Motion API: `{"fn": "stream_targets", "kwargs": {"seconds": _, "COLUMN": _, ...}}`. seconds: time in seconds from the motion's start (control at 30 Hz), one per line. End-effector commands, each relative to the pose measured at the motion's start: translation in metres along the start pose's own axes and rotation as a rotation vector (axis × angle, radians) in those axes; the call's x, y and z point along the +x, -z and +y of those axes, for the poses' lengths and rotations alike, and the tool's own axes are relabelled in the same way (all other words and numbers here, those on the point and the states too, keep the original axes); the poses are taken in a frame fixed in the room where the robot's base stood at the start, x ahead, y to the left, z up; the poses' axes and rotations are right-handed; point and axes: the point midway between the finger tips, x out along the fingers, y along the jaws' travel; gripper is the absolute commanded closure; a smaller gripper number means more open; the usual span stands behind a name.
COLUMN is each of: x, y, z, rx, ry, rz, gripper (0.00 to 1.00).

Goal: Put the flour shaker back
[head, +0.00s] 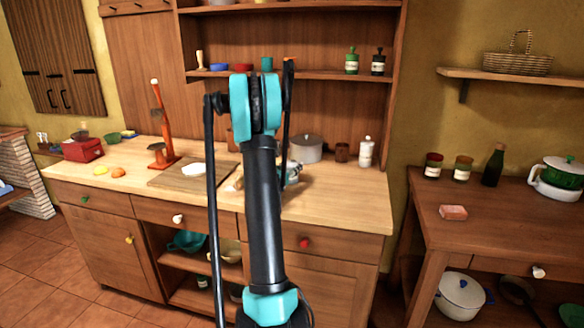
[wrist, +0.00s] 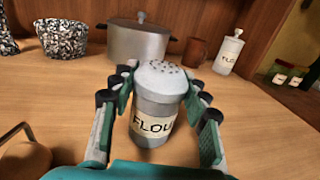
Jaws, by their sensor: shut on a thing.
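In the wrist view the flour shaker (wrist: 158,103) is a grey metal can with a label reading "FLOU" and a pale domed lid with holes. It stands upright between the fingers of my gripper (wrist: 158,110), which is shut on it. I cannot tell whether its base touches the wooden counter (wrist: 245,125). In the head view my arm covers most of the gripper and the shaker; a part of my gripper (head: 290,172) shows at the right of the arm, above the counter (head: 335,195).
Behind the shaker stand a lidded metal pot (wrist: 140,42), a brown cup (wrist: 196,52) and a white labelled bottle (wrist: 229,52). A speckled pot (wrist: 62,37) is at the left. A wall shelf (head: 325,74) holds small jars. The counter's right front is clear.

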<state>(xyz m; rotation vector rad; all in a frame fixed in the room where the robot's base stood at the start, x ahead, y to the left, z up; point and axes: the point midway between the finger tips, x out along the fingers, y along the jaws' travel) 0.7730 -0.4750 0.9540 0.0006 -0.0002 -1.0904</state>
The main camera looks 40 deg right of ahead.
Motion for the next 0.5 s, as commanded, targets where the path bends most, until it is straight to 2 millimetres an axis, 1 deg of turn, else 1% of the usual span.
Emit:
{"fn": "stream_targets", "kwargs": {"seconds": 0.13, "x": 0.0001, "y": 0.0023, "z": 0.0001, "rx": 0.0, "ry": 0.0, "rz": 0.0, "gripper": 0.87}}
{"fn": "stream_targets", "kwargs": {"seconds": 0.17, "x": 0.0001, "y": 0.0026, "z": 0.0001, "rx": 0.0, "ry": 0.0, "rz": 0.0, "gripper": 0.53}}
{"fn": "stream_targets", "kwargs": {"seconds": 0.3, "x": 0.0, "y": 0.0022, "z": 0.0, "rx": 0.0, "ry": 0.0, "rz": 0.0, "gripper": 0.36}}
{"fn": "stream_targets", "kwargs": {"seconds": 0.33, "x": 0.0001, "y": 0.0022, "z": 0.0, "rx": 0.0, "ry": 0.0, "rz": 0.0, "gripper": 0.34}}
{"fn": "stream_targets", "kwargs": {"seconds": 0.5, "x": 0.0001, "y": 0.0022, "z": 0.0, "rx": 0.0, "ry": 0.0, "rz": 0.0, "gripper": 0.34}}
